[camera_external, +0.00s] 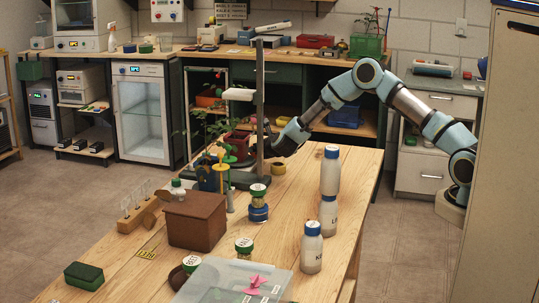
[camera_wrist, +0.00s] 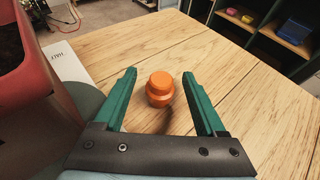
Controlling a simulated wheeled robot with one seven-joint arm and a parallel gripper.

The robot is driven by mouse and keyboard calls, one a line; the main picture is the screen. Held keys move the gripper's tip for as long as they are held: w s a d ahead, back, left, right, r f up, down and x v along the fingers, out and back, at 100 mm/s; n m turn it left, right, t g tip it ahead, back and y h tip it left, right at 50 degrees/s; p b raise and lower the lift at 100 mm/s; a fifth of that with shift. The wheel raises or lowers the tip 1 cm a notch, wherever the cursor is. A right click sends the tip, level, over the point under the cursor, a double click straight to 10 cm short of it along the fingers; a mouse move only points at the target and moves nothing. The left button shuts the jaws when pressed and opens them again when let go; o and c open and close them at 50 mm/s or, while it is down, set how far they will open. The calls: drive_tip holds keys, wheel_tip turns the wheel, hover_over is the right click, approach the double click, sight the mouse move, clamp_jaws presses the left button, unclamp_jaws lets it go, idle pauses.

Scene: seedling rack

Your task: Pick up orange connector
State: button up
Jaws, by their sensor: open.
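The orange connector (camera_wrist: 160,88), a short round piece with a narrower top, stands upright on the wooden table in the wrist view. My gripper (camera_wrist: 158,73) is open, its two green fingers spread to the left and right of the connector in the picture, with bare wood showing between it and each finger. I see no contact. In the external view my gripper (camera_external: 272,148) is low by the plant stand at the table's far end; its fingers are mostly hidden.
A red pot (camera_wrist: 14,75) and a white label card (camera_wrist: 66,68) are close on the left in the wrist view. White bottles (camera_external: 330,171) stand at the table's right side. The wood beyond the connector is clear.

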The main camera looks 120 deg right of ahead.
drive_tip(key=shift+c, duration=0.3)
clamp_jaws()
idle(0.4)
